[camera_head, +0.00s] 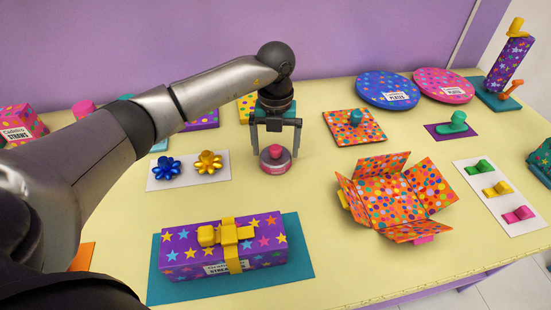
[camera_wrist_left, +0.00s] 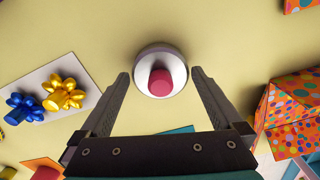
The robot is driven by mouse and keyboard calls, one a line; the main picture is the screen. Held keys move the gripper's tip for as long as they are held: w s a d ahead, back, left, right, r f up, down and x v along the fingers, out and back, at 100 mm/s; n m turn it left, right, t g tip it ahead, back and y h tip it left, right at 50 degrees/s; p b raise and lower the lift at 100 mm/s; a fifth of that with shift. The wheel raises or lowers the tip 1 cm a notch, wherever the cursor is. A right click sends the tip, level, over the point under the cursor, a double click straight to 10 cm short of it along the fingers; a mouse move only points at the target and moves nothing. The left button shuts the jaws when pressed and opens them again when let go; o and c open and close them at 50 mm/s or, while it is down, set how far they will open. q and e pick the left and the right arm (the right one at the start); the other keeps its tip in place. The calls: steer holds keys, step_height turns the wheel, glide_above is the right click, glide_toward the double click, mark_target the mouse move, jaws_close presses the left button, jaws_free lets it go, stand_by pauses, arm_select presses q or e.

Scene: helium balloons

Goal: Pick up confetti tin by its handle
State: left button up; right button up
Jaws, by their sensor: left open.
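The confetti tin (camera_head: 275,165) is a small round tin, pink and white, standing on the pale yellow table. Its handle is a pink knob (camera_head: 275,152) on top. In the left wrist view the tin (camera_wrist_left: 146,82) shows from above, with the pink knob (camera_wrist_left: 160,82) beyond and between the fingertips. My left gripper (camera_head: 276,148) points down over the tin, with its two fingers apart on either side of the knob; I cannot tell whether they touch anything. It is open and empty in the left wrist view (camera_wrist_left: 159,75). My right gripper is not in view.
Blue and gold bows (camera_head: 208,162) lie on a white card to the left. A purple starred box (camera_head: 215,250) sits on a teal mat in front. An open dotted box (camera_head: 400,195) stands to the right. An orange dotted lid (camera_head: 370,134) lies behind it. Bare table surrounds the tin.

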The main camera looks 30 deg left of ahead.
arm_select(q)
steer(key=shift+f, duration=0.75)
steer(key=shift+c, duration=0.2)
steer(key=shift+r, duration=0.15)
jaws_close()
